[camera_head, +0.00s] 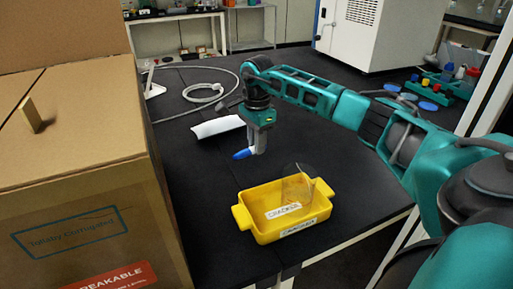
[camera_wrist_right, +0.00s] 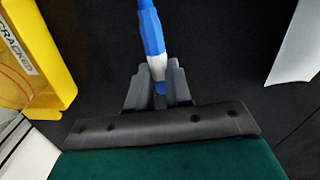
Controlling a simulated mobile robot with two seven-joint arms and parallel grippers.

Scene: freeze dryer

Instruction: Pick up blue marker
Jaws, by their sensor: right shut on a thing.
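A blue marker (camera_head: 242,154) with a pale section is in the jaws of my right gripper (camera_head: 257,150), above the black table behind the yellow tray. In the right wrist view the marker (camera_wrist_right: 151,32) points away from the gripper (camera_wrist_right: 157,82), and the fingers are shut around its pale part. The marker looks tilted in the head view, its blue end to the left. My left gripper is not in view.
A yellow tray (camera_head: 246,226) with a label reading "CRACKED" and a clear glass piece stands at the table's front. A large cardboard box (camera_head: 75,190) blocks the left. A white curved sheet (camera_head: 216,127) and a cable (camera_head: 203,97) lie behind. Black table between is clear.

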